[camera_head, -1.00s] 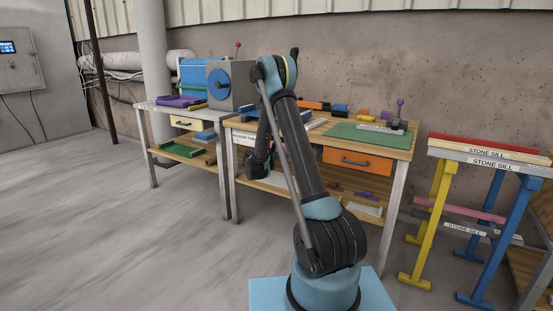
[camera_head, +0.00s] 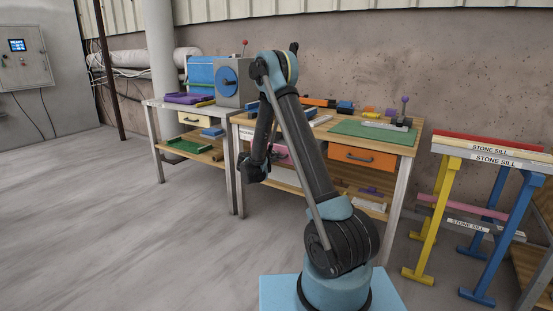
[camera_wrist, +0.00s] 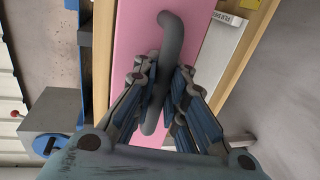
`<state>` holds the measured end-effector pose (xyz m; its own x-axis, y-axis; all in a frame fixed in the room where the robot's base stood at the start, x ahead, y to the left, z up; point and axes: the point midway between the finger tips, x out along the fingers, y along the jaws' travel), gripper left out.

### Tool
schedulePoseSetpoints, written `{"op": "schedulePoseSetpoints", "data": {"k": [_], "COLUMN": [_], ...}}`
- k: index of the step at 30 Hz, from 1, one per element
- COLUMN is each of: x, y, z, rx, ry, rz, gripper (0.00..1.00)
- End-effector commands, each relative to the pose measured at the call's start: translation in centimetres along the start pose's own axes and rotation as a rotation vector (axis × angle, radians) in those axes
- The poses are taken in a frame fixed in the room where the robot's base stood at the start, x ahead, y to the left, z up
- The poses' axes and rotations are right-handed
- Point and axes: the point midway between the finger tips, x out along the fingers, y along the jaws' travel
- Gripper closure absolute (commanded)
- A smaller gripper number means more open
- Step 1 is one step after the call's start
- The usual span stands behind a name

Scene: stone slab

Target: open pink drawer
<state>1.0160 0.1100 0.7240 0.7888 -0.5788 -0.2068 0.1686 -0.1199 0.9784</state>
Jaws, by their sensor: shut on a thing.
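The pink drawer (camera_wrist: 140,30) fills the upper middle of the wrist view, its front set between wooden edges of the bench. A grey bar handle (camera_wrist: 172,35) curves out from it. My gripper (camera_wrist: 165,78) has its fingers on both sides of the handle and is shut on it. In the head view a small part of the pink drawer (camera_head: 281,155) shows beside my arm. My gripper there (camera_head: 250,170) is at the bench front, partly hidden by my arm. How far out the drawer stands is hard to tell.
An orange drawer (camera_head: 363,158) sits at the right of the same workbench, under a green mat (camera_head: 375,131). A second bench (camera_head: 180,107) with a cream drawer is at left. Yellow and blue trestles (camera_head: 442,205) stand at right. The floor at left is clear.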

Motion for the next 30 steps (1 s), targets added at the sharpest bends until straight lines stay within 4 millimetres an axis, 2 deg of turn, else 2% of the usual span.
{"op": "schedulePoseSetpoints", "data": {"k": [4,5,6,7,8,22,26,30], "x": [-0.2,-0.2,-0.2,-0.2,-0.2,-0.4,-1.5,-3.9], "y": [-0.1,-0.1,-0.1,-0.1,-0.1,0.0,0.0,0.0], "z": [-0.5,-0.5,-0.6,-0.6,-0.6,-0.5,-0.5,-0.5], "rx": [0.001,0.0,0.0,0.0,0.0,-0.001,-0.001,-0.001], "ry": [0.008,0.009,0.009,0.009,0.009,0.008,0.009,0.01], "rz": [-0.002,-0.002,-0.002,-0.001,-0.001,0.0,0.001,0.0], "gripper": [1.0,0.86,0.77,0.7,0.68,0.68,0.68,0.68]}}
